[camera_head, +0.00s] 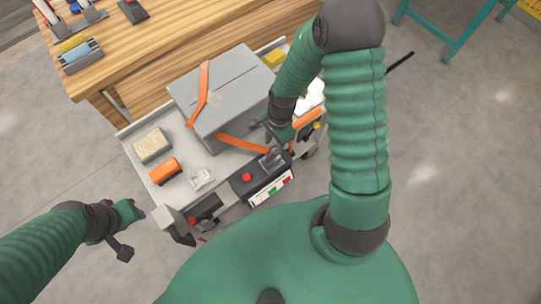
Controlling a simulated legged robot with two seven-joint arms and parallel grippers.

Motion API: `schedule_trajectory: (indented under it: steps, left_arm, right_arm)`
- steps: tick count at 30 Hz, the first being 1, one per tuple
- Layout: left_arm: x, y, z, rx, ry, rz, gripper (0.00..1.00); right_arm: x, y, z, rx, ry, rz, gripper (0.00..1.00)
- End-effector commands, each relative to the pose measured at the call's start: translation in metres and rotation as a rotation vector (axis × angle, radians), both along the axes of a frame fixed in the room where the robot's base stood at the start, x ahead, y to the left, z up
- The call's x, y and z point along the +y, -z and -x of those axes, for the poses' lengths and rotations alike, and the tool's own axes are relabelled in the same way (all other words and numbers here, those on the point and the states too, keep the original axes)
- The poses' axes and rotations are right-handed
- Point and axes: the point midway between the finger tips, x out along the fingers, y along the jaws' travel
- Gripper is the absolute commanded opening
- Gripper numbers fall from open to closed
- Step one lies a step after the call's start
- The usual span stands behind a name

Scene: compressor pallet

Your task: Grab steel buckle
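An orange strap (203,88) runs over a grey box (225,82), and an orange length (240,144) leads right and down from the box. At its lower end is a small grey metallic piece (271,160), which looks like the steel buckle, by the cart's front edge. My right gripper (273,147) reaches down from above, right at this piece. It partly covers the piece; its fingers are too small and dark to show whether they grip it. My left gripper (126,232) is at the lower left, away from the cart and over the floor; its fingers are unclear.
The box stands on a grey cart (226,161). A tan block (152,145), an orange item (164,170) and a clear packet (201,178) lie on its left part. A red button (246,178) is on the front panel. A wooden workbench (165,45) stands behind.

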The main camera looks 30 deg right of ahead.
Motion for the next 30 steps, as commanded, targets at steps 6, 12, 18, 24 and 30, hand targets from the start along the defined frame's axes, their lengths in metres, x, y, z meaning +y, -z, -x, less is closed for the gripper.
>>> schedule_trajectory:
  steps: [6, 12, 18, 24, 30]
  left_arm:
    - [0.000, 0.004, 0.000, -0.001, -0.001, 0.000, 0.36]
    - [0.000, 0.008, 0.000, -0.001, -0.001, 0.000, 0.36]
    - [0.000, 0.007, 0.000, -0.001, 0.000, 0.000, 0.36]
    - [0.000, 0.007, 0.000, 0.000, -0.001, 0.000, 0.36]
    - [0.000, 0.007, 0.000, 0.000, -0.001, 0.000, 0.36]
  right_arm:
    - [0.001, 0.027, -0.002, 0.000, -0.001, -0.002, 0.36]
    - [0.003, 0.059, -0.005, 0.001, -0.002, -0.001, 0.36]
    - [0.003, 0.062, -0.006, -0.002, -0.002, 0.000, 0.36]
    - [0.004, 0.061, -0.006, -0.002, -0.001, 0.001, 0.15]
    - [0.003, 0.061, -0.006, -0.002, -0.002, 0.000, 0.00]
